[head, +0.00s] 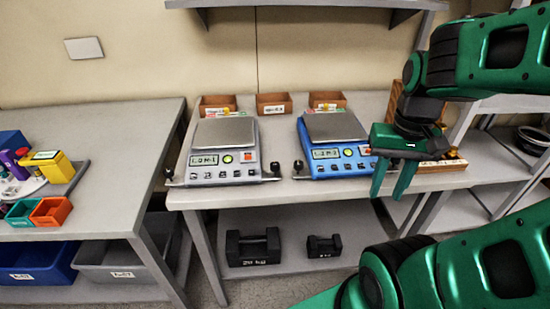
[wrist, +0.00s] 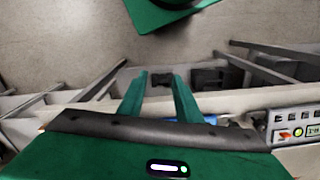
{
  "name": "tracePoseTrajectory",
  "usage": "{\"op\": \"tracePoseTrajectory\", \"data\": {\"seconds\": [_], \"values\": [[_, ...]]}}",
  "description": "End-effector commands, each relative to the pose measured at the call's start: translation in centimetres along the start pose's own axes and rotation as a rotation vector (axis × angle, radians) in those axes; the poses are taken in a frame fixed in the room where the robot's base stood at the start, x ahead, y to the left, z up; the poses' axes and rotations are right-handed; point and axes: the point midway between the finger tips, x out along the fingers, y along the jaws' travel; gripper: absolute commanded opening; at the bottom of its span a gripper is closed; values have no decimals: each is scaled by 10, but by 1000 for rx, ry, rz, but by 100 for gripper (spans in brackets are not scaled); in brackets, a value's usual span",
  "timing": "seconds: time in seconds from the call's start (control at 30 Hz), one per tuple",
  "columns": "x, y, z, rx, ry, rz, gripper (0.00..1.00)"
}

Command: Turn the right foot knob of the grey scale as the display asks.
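The grey scale (head: 224,134) stands on the middle table, with a small lit display (head: 204,160) whose text is too small to read surely. Its right foot knob (head: 274,168) is a dark knob at the front right corner, and its left foot knob (head: 168,174) is at the front left. My gripper (head: 388,194) is open and empty, fingers pointing down, in front of the table's right part. It is well to the right of the grey scale and apart from it. The open fingers also show in the wrist view (wrist: 158,76).
A blue scale (head: 335,128) with its own dark foot knob (head: 298,166) stands between the grey scale and my gripper. Small brown boxes (head: 273,104) stand behind. Black weights (head: 253,247) lie on the lower shelf. The table's front strip is clear.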

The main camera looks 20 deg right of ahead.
Motion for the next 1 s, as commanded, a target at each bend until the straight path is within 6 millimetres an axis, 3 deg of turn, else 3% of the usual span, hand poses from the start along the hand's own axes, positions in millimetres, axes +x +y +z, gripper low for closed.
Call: {"op": "tracePoseTrajectory", "data": {"seconds": [0.13,0.27,0.37,0.5,0.7,0.83,1.0], "values": [[-8,1,5,-3,13,-7,39],[-22,-22,-22,-9,13,-4,39],[-38,-62,-50,-15,14,-2,39],[-57,-133,-80,-21,16,0,39],[-72,-223,-94,-25,20,0,39],[-75,-254,-94,-23,19,1,39],[-69,-265,-94,-20,19,0,39]]}}
